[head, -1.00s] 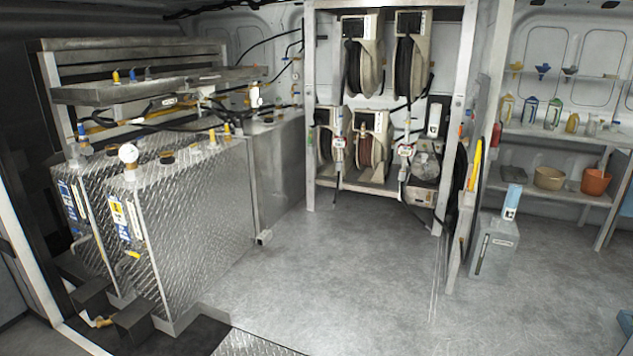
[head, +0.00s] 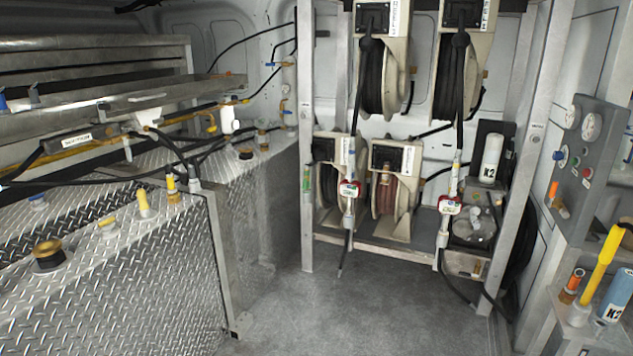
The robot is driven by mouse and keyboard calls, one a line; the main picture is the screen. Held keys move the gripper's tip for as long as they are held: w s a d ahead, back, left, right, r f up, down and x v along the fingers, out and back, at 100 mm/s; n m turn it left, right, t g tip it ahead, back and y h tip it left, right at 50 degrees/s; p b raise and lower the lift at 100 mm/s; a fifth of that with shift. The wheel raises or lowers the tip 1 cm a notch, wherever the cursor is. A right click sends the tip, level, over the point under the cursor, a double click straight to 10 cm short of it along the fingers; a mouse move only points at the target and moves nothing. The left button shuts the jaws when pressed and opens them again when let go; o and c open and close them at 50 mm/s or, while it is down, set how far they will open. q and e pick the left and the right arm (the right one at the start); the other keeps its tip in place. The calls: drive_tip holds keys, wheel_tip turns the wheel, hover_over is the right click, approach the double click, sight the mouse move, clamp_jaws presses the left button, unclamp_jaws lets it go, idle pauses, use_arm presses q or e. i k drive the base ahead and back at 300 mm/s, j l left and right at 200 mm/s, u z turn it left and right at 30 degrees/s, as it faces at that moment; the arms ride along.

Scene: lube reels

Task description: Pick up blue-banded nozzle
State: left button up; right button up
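Two nozzles hang on hoses in front of the reel rack. Neither of my grippers is in view.
Hose reels (head: 383,75) fill the metal rack (head: 307,200). Diamond-plate tanks (head: 130,290) with caps and fittings stand on the left. A grey control panel (head: 590,160) stands at the right. The floor (head: 330,310) before the rack is clear.

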sight(347, 191)
drive_tip(key=i+j, duration=0.1)
drive_tip(key=i, duration=2.45)
drive_tip(key=l+z, duration=0.05)
drive_tip(key=l, duration=0.05)
